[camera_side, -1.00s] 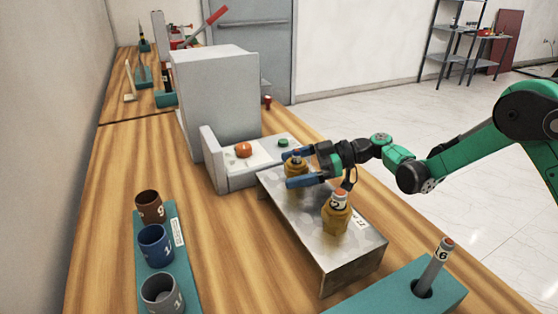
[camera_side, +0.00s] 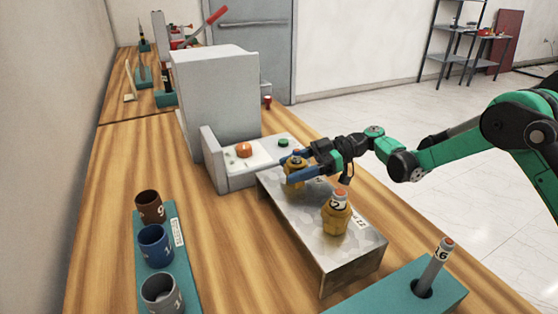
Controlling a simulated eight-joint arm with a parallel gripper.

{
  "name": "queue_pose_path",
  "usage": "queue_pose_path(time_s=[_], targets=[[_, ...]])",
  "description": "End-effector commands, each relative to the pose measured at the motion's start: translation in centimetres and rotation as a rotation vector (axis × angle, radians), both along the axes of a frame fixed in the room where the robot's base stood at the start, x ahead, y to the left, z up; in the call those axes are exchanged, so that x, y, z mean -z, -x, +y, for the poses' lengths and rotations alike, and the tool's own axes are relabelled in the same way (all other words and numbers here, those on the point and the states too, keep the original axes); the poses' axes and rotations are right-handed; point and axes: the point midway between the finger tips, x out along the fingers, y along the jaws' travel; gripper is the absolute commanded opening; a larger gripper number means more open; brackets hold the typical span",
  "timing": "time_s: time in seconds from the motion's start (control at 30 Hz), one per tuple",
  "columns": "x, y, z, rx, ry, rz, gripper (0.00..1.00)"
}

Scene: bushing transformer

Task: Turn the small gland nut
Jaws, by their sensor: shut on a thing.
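A grey metal block (camera_side: 340,258) on the bench carries two brass gland fittings. The far one, the small gland nut (camera_side: 294,184), is partly covered by my gripper's blue fingers. My gripper (camera_side: 296,166) reaches in from the right and is shut on this nut, with a finger on either side. The nearer brass fitting (camera_side: 336,219) stands upright on the block, apart from my gripper. A grey rod with an orange top and a printed mark rises from it.
Left of the block, a teal rack (camera_side: 181,270) holds brown, blue and grey cups. A teal holder (camera_side: 395,296) with an upright rod (camera_side: 436,264) stands front right. A grey cabinet (camera_side: 218,100) and a panel with orange and green buttons stand behind. Bare wood lies left of the block.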

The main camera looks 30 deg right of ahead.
Motion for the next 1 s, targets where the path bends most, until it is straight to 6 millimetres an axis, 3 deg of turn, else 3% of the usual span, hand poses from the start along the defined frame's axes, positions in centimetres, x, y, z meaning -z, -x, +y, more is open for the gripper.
queue_pose_path(time_s=[0.27,0.5,0.77,1.0], targets=[[-0.01,-0.01,-0.04,-0.017,-0.001,0.000,0.06],[-0.01,-0.06,-0.04,-0.195,-0.001,0.000,0.02],[0.00,-0.01,-0.04,-0.207,0.000,-0.001,0.02],[0.03,-0.08,0.01,-0.370,-0.001,-0.001,0.02]])
